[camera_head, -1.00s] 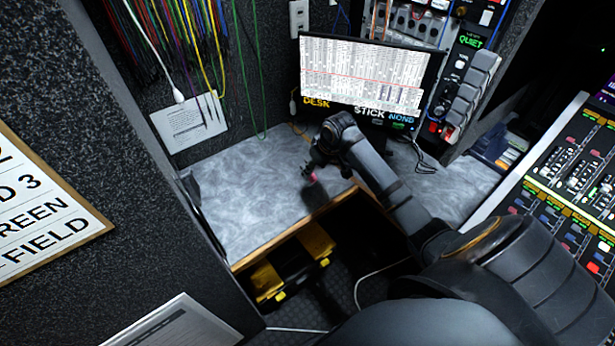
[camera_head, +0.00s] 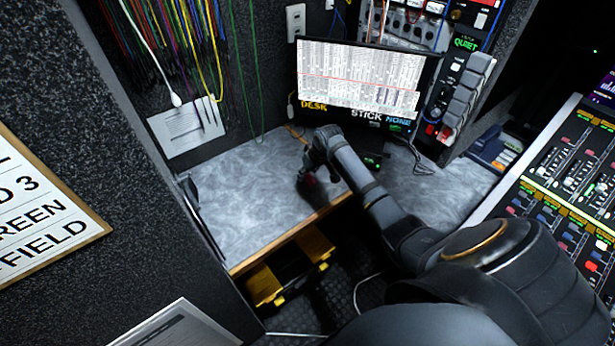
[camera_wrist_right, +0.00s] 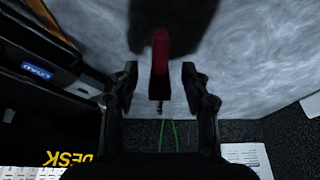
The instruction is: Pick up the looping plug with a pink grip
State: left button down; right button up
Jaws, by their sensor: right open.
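In the right wrist view a plug with a red-pink grip (camera_wrist_right: 160,52) and a thin dark tip lies lengthwise between my fingers. My right gripper (camera_wrist_right: 158,88) is open, with a gap on each side of the plug. In the head view my right gripper (camera_head: 308,184) is low over the grey marbled desk, near its front edge, and mostly hides the plug there; only a faint reddish patch shows. A dark blurred patch, seemingly shadow, surrounds the plug's far end. My left gripper is not in view.
The marbled desk (camera_head: 235,205) is clear left of my gripper. A monitor (camera_head: 362,75) stands behind. Coloured cables (camera_head: 160,40) hang on the back wall, with a green loop (camera_wrist_right: 168,133) in the wrist view. A mixing console (camera_head: 570,190) is at right, a yellow-black case (camera_head: 285,268) below the desk.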

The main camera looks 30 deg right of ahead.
jog(key=shift+x, duration=0.85)
jog(key=shift+r, duration=0.1)
grip_shut()
notch_tip(320, 180, up, 3)
jog(key=shift+d+r, duration=0.1)
jog(key=s+a+r+p, duration=0.1)
jog(key=s+a+r, duration=0.4)
jog(key=s+r, duration=0.5)
jog(key=shift+s, duration=1.7)
